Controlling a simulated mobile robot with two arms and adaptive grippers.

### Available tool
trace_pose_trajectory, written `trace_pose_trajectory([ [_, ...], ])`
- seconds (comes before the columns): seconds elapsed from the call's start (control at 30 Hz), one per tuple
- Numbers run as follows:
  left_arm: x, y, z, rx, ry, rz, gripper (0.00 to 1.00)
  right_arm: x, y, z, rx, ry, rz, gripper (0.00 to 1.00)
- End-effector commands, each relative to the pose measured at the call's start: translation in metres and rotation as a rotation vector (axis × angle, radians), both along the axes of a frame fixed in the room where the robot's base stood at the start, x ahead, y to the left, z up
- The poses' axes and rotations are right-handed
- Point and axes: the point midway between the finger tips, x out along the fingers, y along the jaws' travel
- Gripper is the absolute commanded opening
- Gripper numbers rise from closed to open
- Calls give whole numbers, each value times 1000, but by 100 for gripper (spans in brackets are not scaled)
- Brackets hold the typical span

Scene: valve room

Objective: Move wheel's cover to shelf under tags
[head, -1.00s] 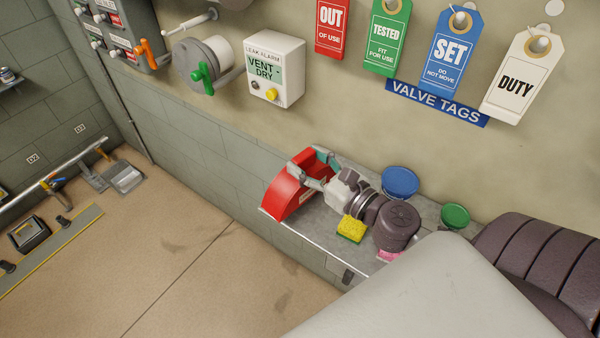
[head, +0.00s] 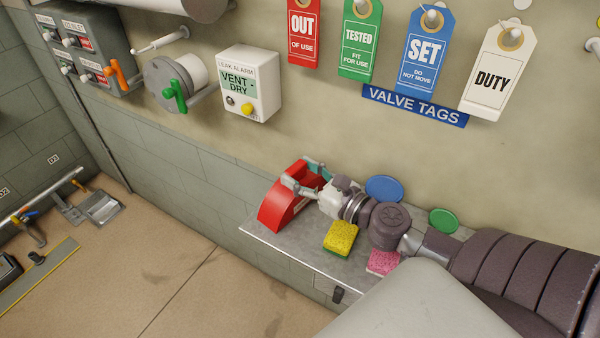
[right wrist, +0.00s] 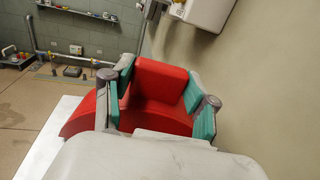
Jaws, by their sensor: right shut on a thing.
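The wheel's cover is a red curved guard (head: 277,210), in the head view at the left end of the grey shelf (head: 268,239) below the valve tags. My right gripper (head: 302,176) is shut on it, with its fingers on either side. In the right wrist view the red cover (right wrist: 158,82) sits between the teal finger pads of the right gripper (right wrist: 160,92). The cover is over the shelf top; whether it rests on it or hangs just above is hard to tell. My left gripper is not in view.
A yellow sponge (head: 341,238), a pink sponge (head: 383,262), a blue round item (head: 384,188) and a green one (head: 443,220) are on the shelf near my right arm. The valve tags sign (head: 415,106) and a leak alarm box (head: 250,85) are on the wall.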

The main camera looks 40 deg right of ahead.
Motion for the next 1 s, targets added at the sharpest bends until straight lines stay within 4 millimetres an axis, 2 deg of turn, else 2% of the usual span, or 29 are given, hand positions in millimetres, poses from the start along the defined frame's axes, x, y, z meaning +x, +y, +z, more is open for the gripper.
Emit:
trace_pose_trajectory([
  [0.1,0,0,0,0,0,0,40,0,0,1,0,-1,0,16],
  [0.13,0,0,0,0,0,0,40,0,0,1,0,-1,0,59],
  [0.3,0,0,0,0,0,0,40,0,0,1,0,-1,0,87],
  [0.6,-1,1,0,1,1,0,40,0,0,0,0,1,0,87],
  [0.73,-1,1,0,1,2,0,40,-6,-1,-1,4,1,0,87],
  [0.87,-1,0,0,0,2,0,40,-24,-5,-1,6,3,-3,87],
  [1.0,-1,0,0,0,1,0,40,-51,-11,-1,8,2,-7,87],
])
